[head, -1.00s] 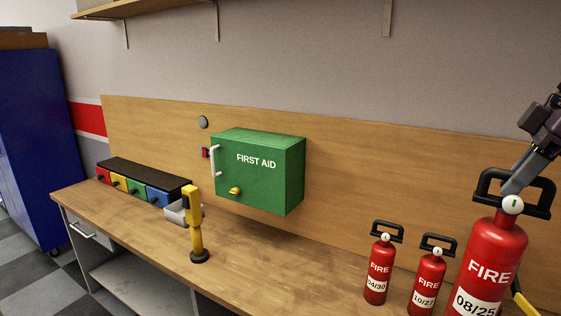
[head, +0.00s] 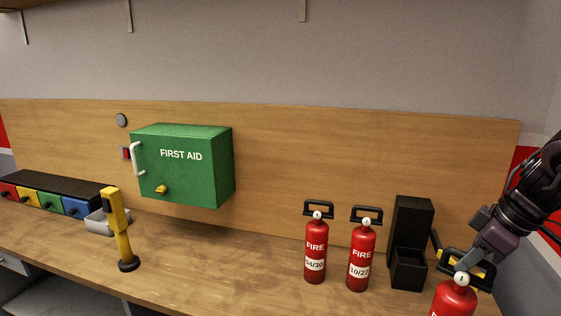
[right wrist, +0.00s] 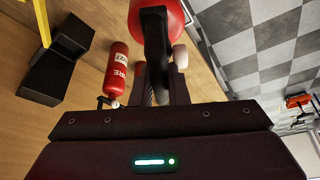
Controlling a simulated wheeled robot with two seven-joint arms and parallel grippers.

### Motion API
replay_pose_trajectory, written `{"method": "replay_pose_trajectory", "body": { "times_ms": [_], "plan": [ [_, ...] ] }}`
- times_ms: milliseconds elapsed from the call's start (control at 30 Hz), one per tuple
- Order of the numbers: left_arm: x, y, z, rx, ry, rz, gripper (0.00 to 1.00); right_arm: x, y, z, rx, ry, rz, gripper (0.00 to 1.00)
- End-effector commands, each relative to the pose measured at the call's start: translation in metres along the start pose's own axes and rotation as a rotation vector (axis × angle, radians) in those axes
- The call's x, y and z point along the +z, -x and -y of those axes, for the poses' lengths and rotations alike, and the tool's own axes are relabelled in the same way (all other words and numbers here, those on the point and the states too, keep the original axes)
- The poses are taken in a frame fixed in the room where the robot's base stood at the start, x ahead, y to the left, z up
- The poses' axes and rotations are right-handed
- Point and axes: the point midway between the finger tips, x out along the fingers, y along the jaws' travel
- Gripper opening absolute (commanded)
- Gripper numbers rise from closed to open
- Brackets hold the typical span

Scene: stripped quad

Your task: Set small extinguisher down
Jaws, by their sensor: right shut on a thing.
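My right gripper (head: 468,264) is shut on the black handle of a red fire extinguisher (head: 455,299) at the lower right of the head view. Its lower body is cut off by the frame, so I cannot tell whether its base touches the bench. In the right wrist view, the black handle (right wrist: 155,48) runs between my fingers, with the red body (right wrist: 176,12) beyond. Two similar red extinguishers stand upright on the wooden bench (head: 215,275), one marked 04/30 (head: 316,248) and one marked 10/27 (head: 361,256). My left gripper is not in view.
A black stepped holder (head: 409,250) stands between the 10/27 extinguisher and my gripper. A yellow part (head: 435,243) shows beside it. A green first aid box (head: 182,170) is on the back panel. A yellow post (head: 120,235) stands at left. The bench middle is clear.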

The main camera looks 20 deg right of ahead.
Motion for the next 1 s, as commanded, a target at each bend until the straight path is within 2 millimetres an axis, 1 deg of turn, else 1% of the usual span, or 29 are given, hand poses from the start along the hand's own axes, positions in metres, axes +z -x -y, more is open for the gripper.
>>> {"method": "replay_pose_trajectory", "body": {
  "times_ms": [33, 100, 267, 367, 467, 500, 567, 600, 700, 800, 900, 1000],
  "plan": [
    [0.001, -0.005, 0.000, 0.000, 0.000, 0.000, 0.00, -0.001, -0.014, 0.005, -0.001, 0.006, -0.015, 0.00],
    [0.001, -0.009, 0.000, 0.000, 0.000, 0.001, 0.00, 0.001, -0.034, 0.011, -0.003, 0.010, -0.016, 0.00],
    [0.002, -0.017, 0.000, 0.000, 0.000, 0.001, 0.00, 0.001, -0.077, 0.030, -0.009, 0.030, -0.016, 0.00],
    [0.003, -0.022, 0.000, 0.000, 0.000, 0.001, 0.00, -0.003, -0.104, 0.046, -0.017, 0.052, -0.017, 0.00],
    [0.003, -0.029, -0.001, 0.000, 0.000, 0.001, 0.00, -0.010, -0.134, 0.067, -0.031, 0.086, -0.016, 0.00],
    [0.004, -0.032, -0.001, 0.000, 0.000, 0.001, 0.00, -0.013, -0.146, 0.077, -0.038, 0.104, -0.017, 0.00],
    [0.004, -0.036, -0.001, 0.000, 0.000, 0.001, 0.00, -0.019, -0.163, 0.093, -0.049, 0.133, -0.017, 0.00],
    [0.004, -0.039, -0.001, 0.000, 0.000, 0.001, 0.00, -0.024, -0.174, 0.105, -0.059, 0.155, -0.017, 0.00],
    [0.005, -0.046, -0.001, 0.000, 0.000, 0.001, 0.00, -0.034, -0.199, 0.134, -0.081, 0.213, -0.016, 0.00],
    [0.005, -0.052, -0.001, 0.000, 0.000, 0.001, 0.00, -0.043, -0.217, 0.160, -0.103, 0.269, -0.014, 0.00],
    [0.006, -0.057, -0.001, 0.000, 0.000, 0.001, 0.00, -0.049, -0.231, 0.183, -0.125, 0.318, -0.012, 0.00],
    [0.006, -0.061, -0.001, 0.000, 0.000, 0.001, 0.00, -0.053, -0.241, 0.200, -0.141, 0.359, -0.011, 0.00]
  ]
}}
